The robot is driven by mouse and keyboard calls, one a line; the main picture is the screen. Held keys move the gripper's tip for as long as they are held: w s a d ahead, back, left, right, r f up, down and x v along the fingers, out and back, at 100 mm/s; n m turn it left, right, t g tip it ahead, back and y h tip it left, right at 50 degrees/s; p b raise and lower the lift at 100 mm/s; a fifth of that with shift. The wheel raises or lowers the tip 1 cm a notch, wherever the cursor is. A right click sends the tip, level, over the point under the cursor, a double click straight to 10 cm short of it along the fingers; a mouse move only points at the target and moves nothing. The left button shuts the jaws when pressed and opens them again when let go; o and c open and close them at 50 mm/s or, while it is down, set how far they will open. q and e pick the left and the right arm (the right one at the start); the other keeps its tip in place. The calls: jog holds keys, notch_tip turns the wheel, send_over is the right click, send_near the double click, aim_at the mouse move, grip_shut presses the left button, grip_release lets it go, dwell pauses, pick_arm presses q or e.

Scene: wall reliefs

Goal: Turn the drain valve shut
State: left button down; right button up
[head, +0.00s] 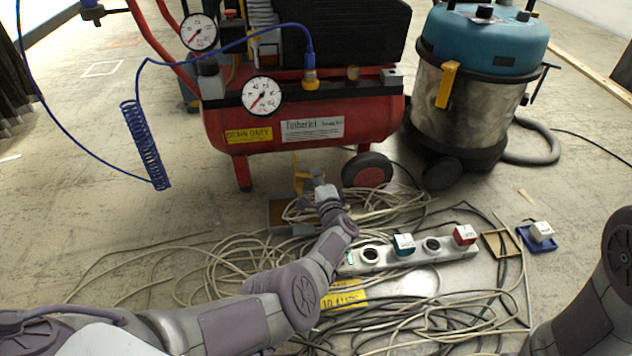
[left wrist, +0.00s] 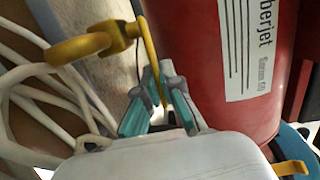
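The yellow drain valve (head: 299,180) hangs below the red tank of the compressor (head: 310,125). In the left wrist view its yellow outlet hook (left wrist: 78,48) points left, and a thin yellow handle (left wrist: 151,50) runs down from the valve body. My left gripper (head: 317,176) is beside the valve under the tank. In the left wrist view its teal fingertips (left wrist: 160,75) close in on both sides of the handle and appear shut on it. The handle's lower end is hidden between the fingers. My right gripper is out of view.
Tangled pale hoses and cables (head: 240,260) cover the floor around a power strip (head: 415,252). A small tray (head: 283,212) lies under the valve. A wheel (head: 367,170) is right of the valve. A vacuum cleaner (head: 475,90) stands at the right.

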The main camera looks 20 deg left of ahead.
pick_arm(q)
jog(key=shift+s+a+f, duration=0.1)
jog(key=shift+s+f, duration=0.05)
jog(key=shift+s, duration=0.05)
jog(key=c, duration=1.6)
grip_release()
